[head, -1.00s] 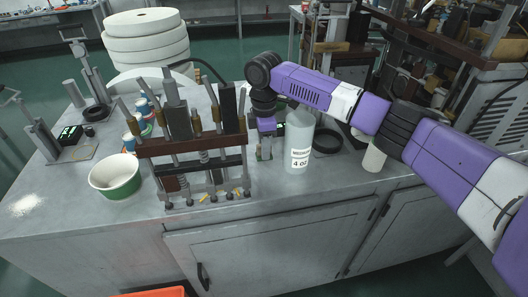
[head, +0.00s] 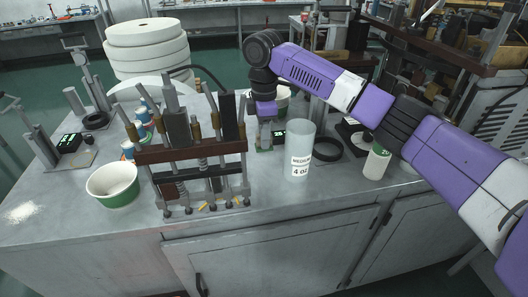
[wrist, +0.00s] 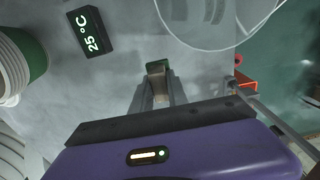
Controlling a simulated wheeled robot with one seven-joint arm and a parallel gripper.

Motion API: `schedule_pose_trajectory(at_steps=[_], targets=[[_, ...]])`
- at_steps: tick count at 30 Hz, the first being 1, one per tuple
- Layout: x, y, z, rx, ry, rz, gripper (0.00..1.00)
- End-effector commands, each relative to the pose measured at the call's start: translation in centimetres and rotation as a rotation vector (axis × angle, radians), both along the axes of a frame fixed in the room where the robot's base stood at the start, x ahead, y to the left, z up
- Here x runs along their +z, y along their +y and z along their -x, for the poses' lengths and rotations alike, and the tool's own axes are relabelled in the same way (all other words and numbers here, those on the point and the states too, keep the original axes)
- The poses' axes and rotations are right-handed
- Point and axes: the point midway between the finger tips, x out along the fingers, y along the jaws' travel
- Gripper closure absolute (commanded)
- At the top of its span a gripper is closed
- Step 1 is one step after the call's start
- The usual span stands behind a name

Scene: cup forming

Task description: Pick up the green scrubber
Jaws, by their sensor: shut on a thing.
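The green scrubber (wrist: 157,67) shows in the wrist view as a small block with a tan face and a green edge, between the tips of my two fingers. My gripper (wrist: 157,84) is shut on it. In the head view my gripper (head: 264,138) points down over the bench, behind the metal rack and left of the clear container.
A clear container labelled 4 oz (head: 300,150) stands close right of my gripper. A metal rack with upright rods (head: 195,165) stands at left front. A small temperature display (wrist: 91,31) and paper cups (wrist: 20,62) are nearby. A green-white bowl (head: 113,185) sits at left.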

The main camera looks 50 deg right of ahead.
Motion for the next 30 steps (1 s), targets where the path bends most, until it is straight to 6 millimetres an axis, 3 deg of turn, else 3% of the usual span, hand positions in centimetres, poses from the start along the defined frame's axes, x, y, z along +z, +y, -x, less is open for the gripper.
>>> schedule_pose_trajectory(at_steps=[9, 15, 21, 29, 30], targets=[[8.8, -0.1, -0.1, -0.001, -0.004, 0.003, 1.0], [12.0, -0.1, 0.0, 0.0, -0.001, 0.003, 1.0], [13.2, 0.0, 0.0, 0.0, -0.001, 0.001, 1.0], [13.3, 0.0, 0.0, 0.0, -0.001, -0.001, 1.0], [13.3, 0.0, 0.0, 0.0, -0.001, -0.001, 0.83]])
